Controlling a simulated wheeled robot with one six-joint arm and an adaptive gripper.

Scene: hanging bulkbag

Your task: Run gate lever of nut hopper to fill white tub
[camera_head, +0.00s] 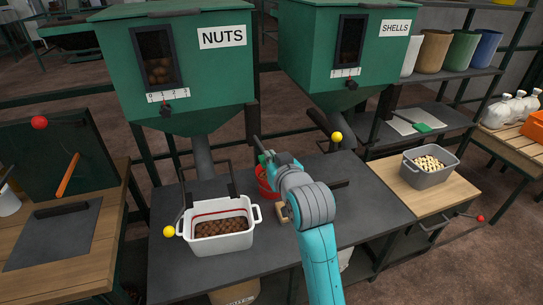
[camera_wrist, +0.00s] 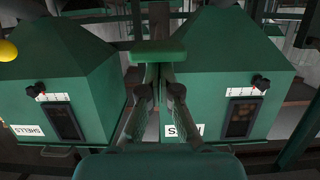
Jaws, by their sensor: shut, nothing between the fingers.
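The green nut hopper (camera_head: 178,75), labelled NUTS, stands at the upper left, with brown nuts behind its dark window. A scale and black knob (camera_head: 168,110) sit under the window. Its grey chute (camera_head: 203,155) points down towards the white tub (camera_head: 222,241). Brown nuts (camera_head: 222,227) lie in the tub, below a red line on its inner wall. A yellow ball (camera_head: 168,231) is left of the tub; its link to the gate is unclear. My gripper (camera_head: 260,147) is shut and empty, right of the chute. Its fingers also show in the wrist view (camera_wrist: 158,82).
The SHELLS hopper (camera_head: 352,55) stands to the right, with another yellow ball (camera_head: 336,136) below it. A red container (camera_head: 268,181) is partly hidden by my arm. A grey tub (camera_head: 430,176) with pale pieces stands on the right bench. Red balls (camera_head: 39,122) mark both sides.

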